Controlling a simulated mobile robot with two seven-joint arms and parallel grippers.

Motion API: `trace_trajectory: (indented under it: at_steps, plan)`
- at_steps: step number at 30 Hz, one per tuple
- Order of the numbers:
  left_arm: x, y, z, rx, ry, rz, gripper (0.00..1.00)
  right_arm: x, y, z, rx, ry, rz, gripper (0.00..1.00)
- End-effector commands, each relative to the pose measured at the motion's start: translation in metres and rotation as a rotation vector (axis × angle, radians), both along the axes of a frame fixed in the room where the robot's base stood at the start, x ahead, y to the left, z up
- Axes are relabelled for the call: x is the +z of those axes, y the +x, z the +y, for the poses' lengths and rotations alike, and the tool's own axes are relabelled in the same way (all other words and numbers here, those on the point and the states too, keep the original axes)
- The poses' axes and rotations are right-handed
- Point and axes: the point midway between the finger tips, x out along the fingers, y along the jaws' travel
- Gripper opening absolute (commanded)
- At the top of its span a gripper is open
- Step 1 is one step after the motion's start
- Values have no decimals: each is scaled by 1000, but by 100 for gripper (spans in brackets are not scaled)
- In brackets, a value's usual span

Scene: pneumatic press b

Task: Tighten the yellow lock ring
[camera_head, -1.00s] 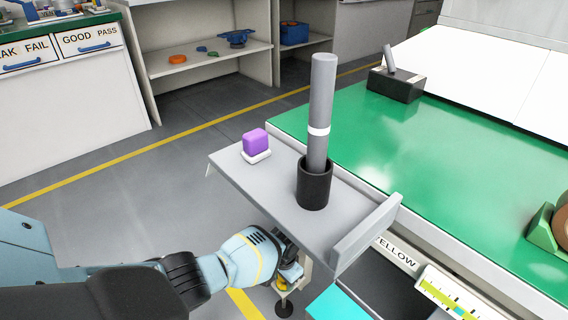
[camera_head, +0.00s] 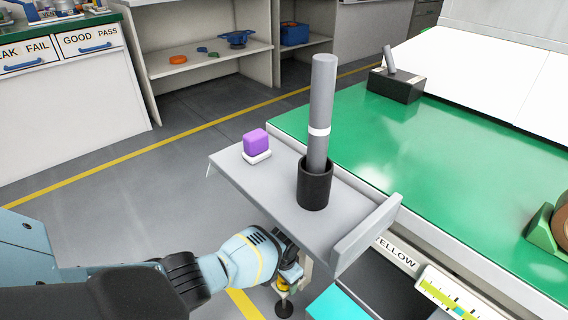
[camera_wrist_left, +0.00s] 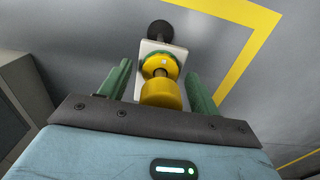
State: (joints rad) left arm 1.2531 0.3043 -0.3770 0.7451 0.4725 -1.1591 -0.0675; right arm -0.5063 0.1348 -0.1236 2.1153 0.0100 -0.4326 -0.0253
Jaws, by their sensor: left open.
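Under the grey press plate (camera_head: 240,172) hangs a small yellow fitting (camera_head: 291,273). In the left wrist view it shows as a yellow ring with a green edge (camera_wrist_left: 157,66) and a nearer yellow cylinder (camera_wrist_left: 161,94), against a white bracket. I take the ring for the lock ring, but cannot be sure. My left gripper (camera_wrist_left: 158,72) is open, its two green fingers on either side of the yellow parts. A gap shows beside each finger; I see no clear contact. In the head view the plate's edge partly hides my fingers. My right gripper is not in view.
A grey rod (camera_head: 321,100) stands upright in a black cup (camera_head: 315,186) on the plate. A purple button (camera_head: 255,142) sits at its far left. The green bench (camera_head: 440,150) lies right of it. A black round foot (camera_head: 284,308) is below. The floor at left is clear.

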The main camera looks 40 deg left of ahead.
Motion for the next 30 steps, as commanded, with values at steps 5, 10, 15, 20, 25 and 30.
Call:
trace_trajectory:
  at_steps: [5, 10, 15, 20, 25, 30]
  plan:
    - [9, 0, 0, 0, 1, -2, 63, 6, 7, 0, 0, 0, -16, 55]
    - [30, 1, 0, 0, 1, -4, 63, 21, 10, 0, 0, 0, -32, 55]
    - [59, 1, 0, 1, 0, -5, 63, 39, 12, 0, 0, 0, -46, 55]
    - [76, 0, 0, 1, 0, -3, 63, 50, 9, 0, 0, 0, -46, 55]
    - [79, 0, 0, 1, 0, 1, 63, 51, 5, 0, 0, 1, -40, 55]
    - [78, -1, 0, 0, 0, 1, 63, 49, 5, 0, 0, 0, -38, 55]
